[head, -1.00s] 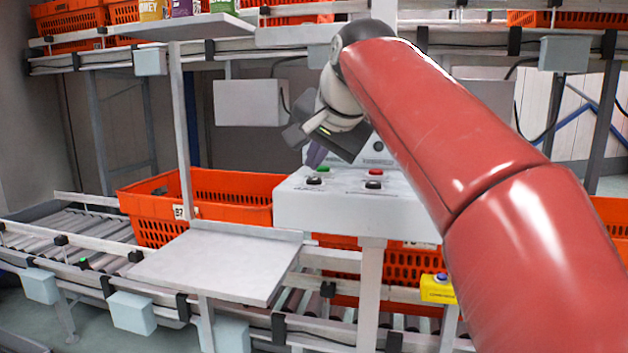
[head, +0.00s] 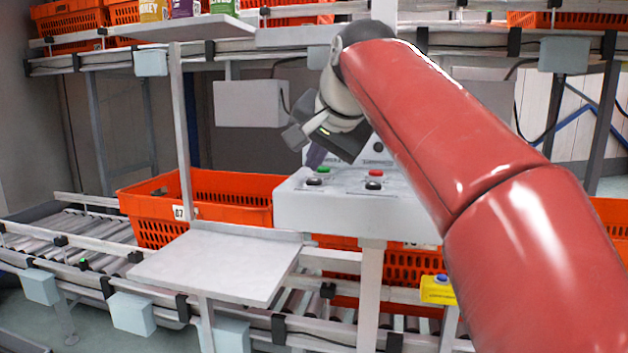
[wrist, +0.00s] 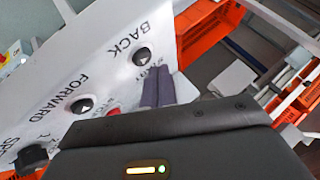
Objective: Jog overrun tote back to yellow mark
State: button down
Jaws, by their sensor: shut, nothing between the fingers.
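The white control panel (head: 345,207) stands mid-picture in the head view, with a green, a red and two black buttons on its top. In the wrist view, the black BACK button (wrist: 141,54) lies just beyond my gripper (wrist: 160,72), whose dark purple fingers are shut together and empty. The black FORWARD button (wrist: 84,104) is farther left. In the head view my gripper (head: 315,158) points down over the panel's left buttons; I cannot tell whether it touches. An orange tote (head: 235,185), labelled 07 or B7, sits on the lower rollers. I cannot make out a yellow mark.
A red button (wrist: 113,112) and a black knob (wrist: 32,158) are also on the panel. A grey shelf plate (head: 215,265) juts out at front left. A yellow box with a blue button (head: 437,290) is on the front rail. Another orange tote (head: 400,265) is behind the panel post.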

aim_at(316, 183)
jog(key=shift+f, duration=0.1)
dwell(0.5)
jog(key=shift+f, duration=0.35)
jog(key=shift+f+b, duration=0.45)
jog(key=shift+b, duration=0.15)
dwell(0.5)
jog(key=shift+r, duration=0.1)
jog(key=shift+r+p, duration=0.75)
jog(key=shift+p, duration=0.25)
notch_tip(316, 183, up, 3)
jog(key=p, duration=0.2)
jog(key=shift+f+p, duration=0.15)
jog(key=shift+p, duration=0.2)
jog(key=shift+r+p, duration=0.7)
jog(key=shift+r, duration=0.5)
